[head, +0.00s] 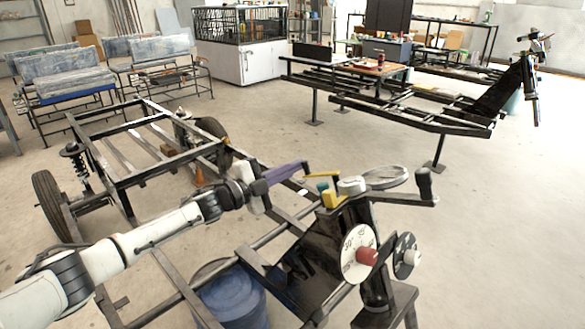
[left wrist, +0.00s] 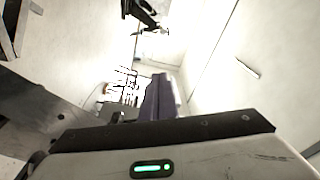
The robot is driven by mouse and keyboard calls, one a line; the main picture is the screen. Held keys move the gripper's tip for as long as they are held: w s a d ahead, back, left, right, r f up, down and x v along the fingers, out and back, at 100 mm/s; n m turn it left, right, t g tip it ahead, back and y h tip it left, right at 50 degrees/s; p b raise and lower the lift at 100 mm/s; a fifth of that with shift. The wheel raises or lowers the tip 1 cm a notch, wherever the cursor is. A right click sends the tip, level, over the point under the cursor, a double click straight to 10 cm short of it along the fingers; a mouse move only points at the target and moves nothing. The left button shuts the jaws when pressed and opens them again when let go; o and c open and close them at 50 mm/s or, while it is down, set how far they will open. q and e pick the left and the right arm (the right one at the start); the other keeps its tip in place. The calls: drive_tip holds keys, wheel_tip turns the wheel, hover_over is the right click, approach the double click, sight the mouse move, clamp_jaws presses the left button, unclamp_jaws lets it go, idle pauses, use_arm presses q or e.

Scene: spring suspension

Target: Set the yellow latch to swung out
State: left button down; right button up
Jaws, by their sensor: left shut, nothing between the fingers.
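A thin yellow bar (head: 322,174) and a yellow block (head: 330,199) with a green part beside it sit on top of the dark fixture (head: 335,225). I cannot tell for sure which of the two is the latch. My left gripper (head: 304,167) comes in from the left with its purple fingers shut and empty. Its tips are close to the left end of the yellow bar; whether they touch cannot be told. In the left wrist view the purple fingers (left wrist: 158,98) show together, and no yellow part is visible. My right gripper is in neither view.
On the fixture are a silver ring (head: 386,177), a black upright handle (head: 424,184), a white dial with a red knob (head: 367,257) and a dark dial (head: 406,255). A blue drum (head: 232,297) stands below my arm. Frame rails surround it. Open floor lies to the right.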

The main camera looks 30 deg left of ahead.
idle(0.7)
